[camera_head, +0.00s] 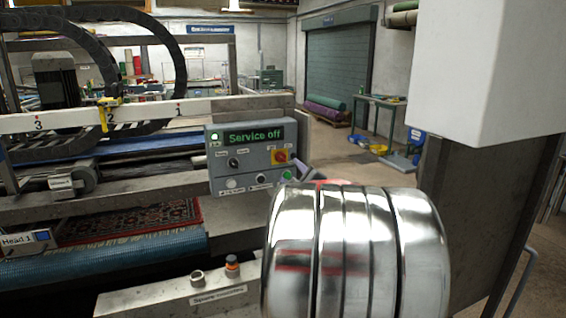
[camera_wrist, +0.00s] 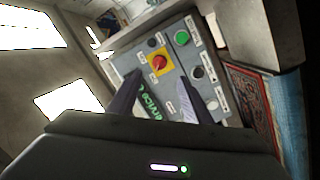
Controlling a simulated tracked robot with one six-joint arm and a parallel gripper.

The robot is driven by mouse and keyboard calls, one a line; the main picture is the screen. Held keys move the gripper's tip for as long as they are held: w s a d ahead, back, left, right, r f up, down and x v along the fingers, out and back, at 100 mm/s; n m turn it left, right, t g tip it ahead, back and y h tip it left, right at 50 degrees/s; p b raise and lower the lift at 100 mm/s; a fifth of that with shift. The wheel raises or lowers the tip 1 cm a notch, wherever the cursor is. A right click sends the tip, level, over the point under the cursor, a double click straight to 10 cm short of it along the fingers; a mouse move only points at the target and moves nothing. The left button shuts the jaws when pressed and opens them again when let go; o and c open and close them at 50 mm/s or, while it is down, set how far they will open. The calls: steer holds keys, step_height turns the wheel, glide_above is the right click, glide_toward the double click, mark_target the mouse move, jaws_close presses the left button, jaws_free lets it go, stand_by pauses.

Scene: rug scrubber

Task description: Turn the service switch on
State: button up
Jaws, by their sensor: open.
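The grey control panel (camera_head: 215,170) stands at the centre of the head view, its green display (camera_head: 253,136) reading "Service off". The labels are too small to tell which control is the service switch. In the wrist view, my gripper (camera_wrist: 160,80) is open and empty in front of the panel. The red switch (camera_wrist: 160,63) shows between and beyond the fingertips, the green button (camera_wrist: 181,38) further off. The fingers partly cover the display.
A patterned rug (camera_head: 130,222) lies in the machine left of the panel. A white beam (camera_head: 60,121) with numbers runs behind. A grey housing (camera_wrist: 262,30) stands close beside the panel.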

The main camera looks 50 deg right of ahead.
mark_target(282, 160)
steer(key=x, duration=1.1)
steer(key=shift+s, duration=0.1)
steer(key=shift+c, duration=0.7)
steer(key=c, duration=0.9)
